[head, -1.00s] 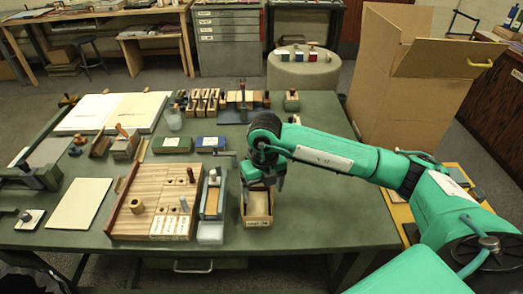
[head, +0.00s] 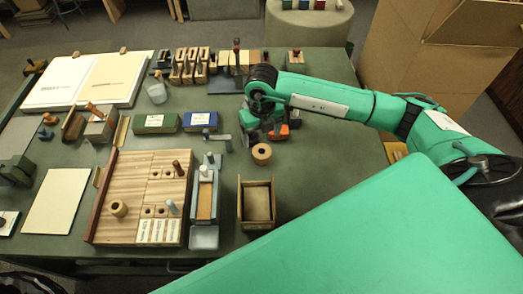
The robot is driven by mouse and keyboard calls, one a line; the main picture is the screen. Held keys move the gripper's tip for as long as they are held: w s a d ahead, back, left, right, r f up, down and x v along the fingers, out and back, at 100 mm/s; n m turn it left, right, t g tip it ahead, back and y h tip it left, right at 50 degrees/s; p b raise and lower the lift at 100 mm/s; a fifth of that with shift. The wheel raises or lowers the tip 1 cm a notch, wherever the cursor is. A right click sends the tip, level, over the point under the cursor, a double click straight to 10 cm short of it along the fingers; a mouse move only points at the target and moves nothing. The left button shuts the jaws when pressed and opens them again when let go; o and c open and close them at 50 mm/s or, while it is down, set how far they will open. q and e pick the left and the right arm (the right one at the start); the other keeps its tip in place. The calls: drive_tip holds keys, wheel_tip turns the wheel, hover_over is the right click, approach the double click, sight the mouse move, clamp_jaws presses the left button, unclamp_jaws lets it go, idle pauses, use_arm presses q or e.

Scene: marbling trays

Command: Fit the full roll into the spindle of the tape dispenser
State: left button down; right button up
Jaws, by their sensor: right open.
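My right gripper (head: 262,136) is open over the table at the centre back of the head view, pointing down. A tan roll (head: 262,154) with a dark centre hole lies on the table just in front of it, apart from the fingers as far as I can see. An orange and dark object (head: 281,132), perhaps the tape dispenser, is partly hidden behind the gripper; its spindle cannot be made out. A second tan roll (head: 118,208) sits on the wooden board at the left. I cannot tell for sure which roll is the full one. My left gripper is not in view.
An open wooden bin (head: 241,208) stands in front of the gripper, with a narrow blue-grey tray (head: 194,204) left of it. Green (head: 156,123) and blue (head: 200,121) boxes stand to the left. The green table (head: 325,165) is clear to the right.

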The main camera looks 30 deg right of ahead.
sight(262, 151)
wheel_tip(262, 151, down, 3)
drive_tip(key=shift+r, duration=0.1)
drive_tip(key=shift+f+p, duration=0.3)
drive_tip(key=shift+f, duration=0.25)
drive_tip(key=shift+f+p, duration=0.3)
drive_tip(key=shift+f, duration=0.05)
wheel_tip(262, 151, down, 4)
drive_tip(key=shift+r+p, duration=0.2)
drive_tip(key=shift+p, duration=0.4)
drive_tip(key=shift+f, duration=0.35)
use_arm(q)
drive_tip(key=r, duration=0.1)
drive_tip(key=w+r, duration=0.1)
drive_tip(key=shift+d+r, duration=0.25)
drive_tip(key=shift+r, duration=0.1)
use_arm(e)
drive_tip(key=c, duration=1.1)
drive_tip(key=shift+r, duration=0.1)
